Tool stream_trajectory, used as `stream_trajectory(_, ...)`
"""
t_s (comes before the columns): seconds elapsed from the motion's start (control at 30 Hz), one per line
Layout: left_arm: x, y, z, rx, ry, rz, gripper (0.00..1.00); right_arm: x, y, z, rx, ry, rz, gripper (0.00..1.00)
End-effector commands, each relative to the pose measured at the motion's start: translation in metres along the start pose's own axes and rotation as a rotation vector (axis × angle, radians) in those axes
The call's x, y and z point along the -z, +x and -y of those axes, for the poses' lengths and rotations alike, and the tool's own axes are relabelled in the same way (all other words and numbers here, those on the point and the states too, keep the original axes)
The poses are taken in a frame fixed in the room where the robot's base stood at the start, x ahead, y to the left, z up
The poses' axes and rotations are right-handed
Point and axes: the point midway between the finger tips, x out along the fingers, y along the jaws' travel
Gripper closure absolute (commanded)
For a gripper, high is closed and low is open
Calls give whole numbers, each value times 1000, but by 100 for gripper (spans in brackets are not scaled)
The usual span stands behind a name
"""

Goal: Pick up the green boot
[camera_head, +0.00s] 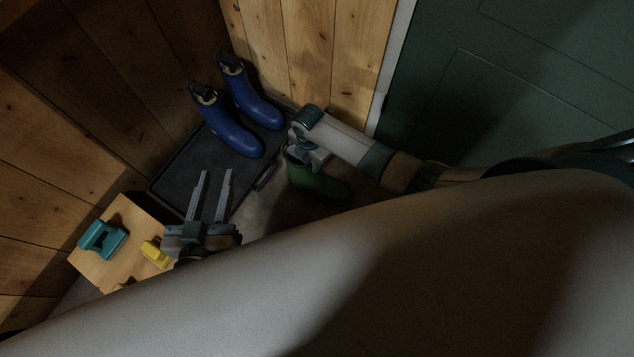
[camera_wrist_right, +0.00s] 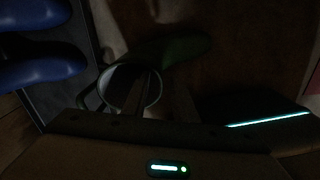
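The green boot (camera_head: 320,183) stands on the floor to the right of the dark tray. In the right wrist view the boot (camera_wrist_right: 175,50) shows its dark green foot and its pale round opening. My right gripper (camera_head: 305,160) is at the top of the boot, partly hidden by its own wrist. In the right wrist view its fingers (camera_wrist_right: 160,98) look apart, one over the boot's opening and one beside it; contact is too dark to tell. My left gripper (camera_head: 215,180) is open and empty above the tray's near part.
Two blue boots (camera_head: 230,135) (camera_head: 252,100) stand on the dark boot tray (camera_head: 185,165). A small wooden surface (camera_head: 122,258) at lower left holds a teal object (camera_head: 102,239) and a yellow one (camera_head: 156,254). Plank walls and a green door (camera_head: 500,90) bound the space.

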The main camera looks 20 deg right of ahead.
Motion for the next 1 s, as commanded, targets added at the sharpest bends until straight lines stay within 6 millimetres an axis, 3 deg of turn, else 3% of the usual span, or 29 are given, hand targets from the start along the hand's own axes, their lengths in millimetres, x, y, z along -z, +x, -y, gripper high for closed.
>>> stream_trajectory(0.27, 0, 0, 0, 0, 0, 1, 69, 0, 0, 0, 0, 0, 0, 74)
stream_trajectory(0.4, 0, 0, 0, 0, 1, 1, 69, 0, 0, 0, 0, 0, 0, 100)
stream_trajectory(1.0, 0, 0, 0, 1, 1, 0, 69, 0, 0, 0, 1, 0, 0, 100)
